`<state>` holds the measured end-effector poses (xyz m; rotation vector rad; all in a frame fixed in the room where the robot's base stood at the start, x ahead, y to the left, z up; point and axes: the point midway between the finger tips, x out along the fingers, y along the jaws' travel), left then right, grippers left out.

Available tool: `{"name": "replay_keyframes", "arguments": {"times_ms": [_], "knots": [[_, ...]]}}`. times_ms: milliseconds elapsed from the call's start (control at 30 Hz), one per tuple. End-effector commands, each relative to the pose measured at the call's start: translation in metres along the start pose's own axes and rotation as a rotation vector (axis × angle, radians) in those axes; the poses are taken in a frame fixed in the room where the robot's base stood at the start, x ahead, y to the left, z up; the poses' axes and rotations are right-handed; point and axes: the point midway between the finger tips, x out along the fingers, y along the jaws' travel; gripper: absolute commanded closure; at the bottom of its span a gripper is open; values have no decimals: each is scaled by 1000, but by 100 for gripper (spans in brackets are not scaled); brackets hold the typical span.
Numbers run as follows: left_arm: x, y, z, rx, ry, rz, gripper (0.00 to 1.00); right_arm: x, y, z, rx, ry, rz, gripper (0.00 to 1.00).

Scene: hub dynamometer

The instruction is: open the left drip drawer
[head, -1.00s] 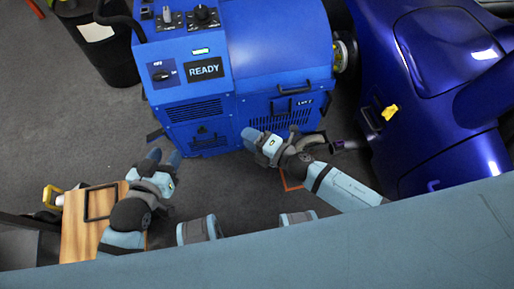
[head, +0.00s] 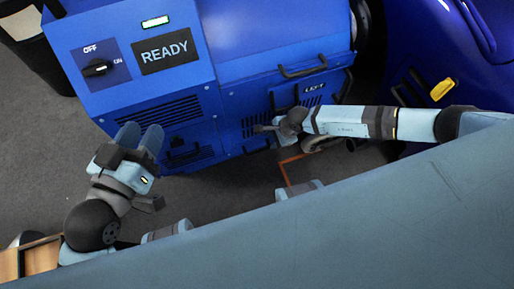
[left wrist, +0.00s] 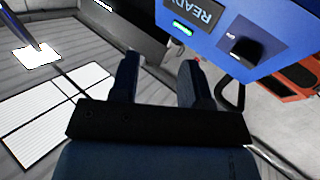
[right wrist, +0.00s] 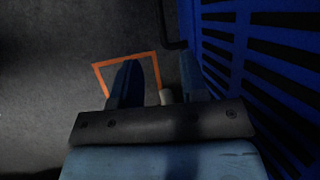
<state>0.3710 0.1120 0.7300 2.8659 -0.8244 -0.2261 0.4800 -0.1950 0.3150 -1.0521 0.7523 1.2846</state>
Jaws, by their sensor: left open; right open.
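The blue dynamometer cabinet (head: 250,50) fills the upper middle of the head view. Its right-hand front panel carries a dark label (head: 314,87) that seems to read LEFT, with a black bar handle (head: 303,67) above it. My right gripper (head: 264,128) is open, low in front of this panel's vent slots. In the right wrist view its fingers (right wrist: 160,78) are apart, with the blue slotted panel (right wrist: 255,60) close on the right. I cannot tell whether they touch it. My left gripper (head: 140,134) is open and empty, in front of the cabinet's left part.
A READY screen (head: 165,51) and an OFF/ON knob (head: 96,68) sit on the cabinet's left part. A dark blue car (head: 440,55) stands at the right. An orange outline (head: 289,172) marks the floor. A wooden surface (head: 40,258) is at lower left.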

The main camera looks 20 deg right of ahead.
Motion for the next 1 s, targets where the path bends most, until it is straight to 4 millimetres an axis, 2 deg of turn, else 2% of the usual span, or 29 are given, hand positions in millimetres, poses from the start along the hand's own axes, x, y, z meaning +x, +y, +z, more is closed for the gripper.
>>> {"name": "replay_keyframes", "arguments": {"times_ms": [167,400,600,767,1000], "knots": [[4,-7,2,65,35,-1,57,27,1,0,0,-2,1,60],[10,-20,-2,214,116,-8,57,78,1,1,3,-4,0,60],[13,-27,-7,316,170,-15,57,106,0,1,2,-3,-1,60],[14,-29,-12,355,198,-18,57,116,0,2,3,-4,-1,60],[13,-29,-14,368,203,-17,57,116,0,2,3,-4,-1,60]]}}
